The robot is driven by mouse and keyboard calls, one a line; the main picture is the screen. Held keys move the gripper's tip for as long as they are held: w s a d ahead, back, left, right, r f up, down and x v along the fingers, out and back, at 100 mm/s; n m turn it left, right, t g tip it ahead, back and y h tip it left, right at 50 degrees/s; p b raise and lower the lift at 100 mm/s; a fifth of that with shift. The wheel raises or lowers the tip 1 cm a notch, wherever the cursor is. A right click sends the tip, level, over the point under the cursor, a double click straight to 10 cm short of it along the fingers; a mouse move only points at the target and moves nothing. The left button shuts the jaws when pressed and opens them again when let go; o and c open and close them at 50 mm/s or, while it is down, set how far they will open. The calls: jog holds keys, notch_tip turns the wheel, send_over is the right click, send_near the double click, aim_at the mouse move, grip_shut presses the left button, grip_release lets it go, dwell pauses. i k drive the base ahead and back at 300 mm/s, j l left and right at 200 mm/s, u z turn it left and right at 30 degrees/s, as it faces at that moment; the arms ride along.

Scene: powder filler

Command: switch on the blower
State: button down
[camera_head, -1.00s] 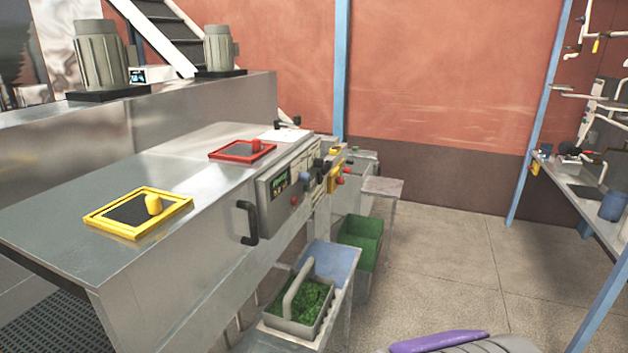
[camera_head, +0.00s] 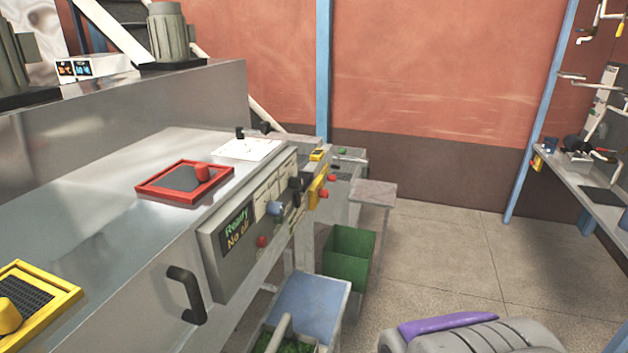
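A steel machine (camera_head: 110,205) fills the left side of the head view. Its front panel has a small screen (camera_head: 237,226) with green and amber text that seems to begin "Ready". Beside the screen are a red button (camera_head: 262,241), a blue-grey knob (camera_head: 275,208) and a dark switch or lever (camera_head: 295,186). Further along is a yellow box (camera_head: 317,186) with red buttons. None of these controls is clearly marked as the blower's. My gripper is not visible. A grey and purple part at the bottom right may be mine, but I cannot tell which part.
A black handle (camera_head: 186,294) juts from the machine front. A blue-topped stand (camera_head: 311,300), a green bin (camera_head: 348,257) and a grey stand (camera_head: 374,195) stand beside it. A blue-framed workbench (camera_head: 588,190) is at the right. The floor between is clear.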

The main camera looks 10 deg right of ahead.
aim_at(297, 198)
jog(key=i+l+z, duration=0.1)
jog(key=i, duration=0.4)
jog(key=i+l, duration=0.15)
jog(key=i, duration=0.35)
jog(key=z, duration=0.05)
